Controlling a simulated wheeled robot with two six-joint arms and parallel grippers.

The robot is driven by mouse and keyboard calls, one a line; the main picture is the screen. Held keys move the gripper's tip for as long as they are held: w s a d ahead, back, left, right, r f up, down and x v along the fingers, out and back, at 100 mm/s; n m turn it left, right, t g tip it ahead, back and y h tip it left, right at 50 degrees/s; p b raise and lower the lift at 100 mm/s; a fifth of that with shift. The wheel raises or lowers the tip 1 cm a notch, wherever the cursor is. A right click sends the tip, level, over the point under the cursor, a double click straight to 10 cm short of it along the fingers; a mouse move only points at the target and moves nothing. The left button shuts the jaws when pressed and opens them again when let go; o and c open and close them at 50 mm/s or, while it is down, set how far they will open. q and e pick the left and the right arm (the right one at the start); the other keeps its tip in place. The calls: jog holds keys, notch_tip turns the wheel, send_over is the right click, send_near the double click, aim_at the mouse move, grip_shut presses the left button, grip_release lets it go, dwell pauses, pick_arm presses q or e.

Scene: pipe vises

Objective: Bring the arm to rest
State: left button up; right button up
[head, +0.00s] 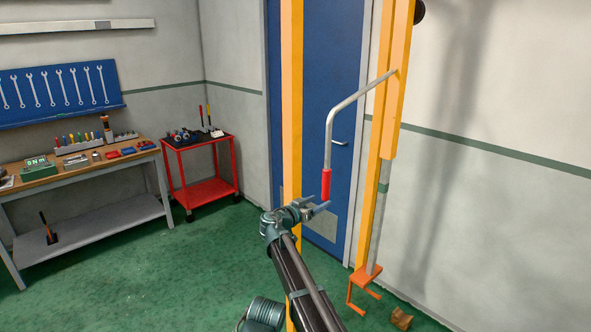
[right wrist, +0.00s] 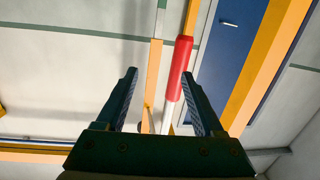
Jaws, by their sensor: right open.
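My right gripper (head: 319,203) is in the middle of the head view, at the end of my dark arm that reaches up from the bottom. It is open, its two fingers spread wide apart in the right wrist view (right wrist: 160,76). A red grip (head: 326,186) hangs at the lower end of a bent grey bar (head: 329,135), right at the fingertips. In the right wrist view the red grip (right wrist: 179,68) shows close to the right finger; I cannot tell whether they touch. My left gripper is not in view.
The bar joins a yellow post (head: 376,200) on the right, with an orange clamp-like frame (head: 365,283) at its foot. Another yellow post (head: 292,100) stands nearer the middle. A workbench (head: 90,168) and red cart (head: 205,190) stand left. Green floor (head: 130,270) between is mostly clear.

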jog(key=s+d+f+n+g+y, duration=0.1)
jog(key=s+d+f+g+y, duration=0.2)
jog(key=s+f, duration=0.45)
jog(key=s+d+f+n+g+y, duration=0.1)
jog(key=s+d+f+n+g, duration=0.2)
jog(key=s, duration=0.8)
jog(key=s+d+f+g+y, duration=0.25)
jog(key=s+d+f, duration=0.3)
jog(key=s, duration=0.45)
jog(key=s+a+f+n+g+y, duration=0.1)
jog(key=s+a+f+n+y, duration=0.15)
jog(key=s, duration=0.35)
jog(key=s+a+f+n+g+y, duration=0.1)
jog(key=s+a+g+y, duration=0.15)
jog(key=s, duration=0.25)
jog(key=s+a+f+n+b, duration=0.1)
jog(key=s+a+n, duration=0.1)
jog(key=a, duration=0.4)
jog(key=s+a+f+n+h+b, duration=0.1)
jog(key=s+a+n, duration=0.1)
jog(key=s+a, duration=0.3)
jog(key=shift+a+f+b, duration=0.3)
jog(key=shift+a, duration=0.1)
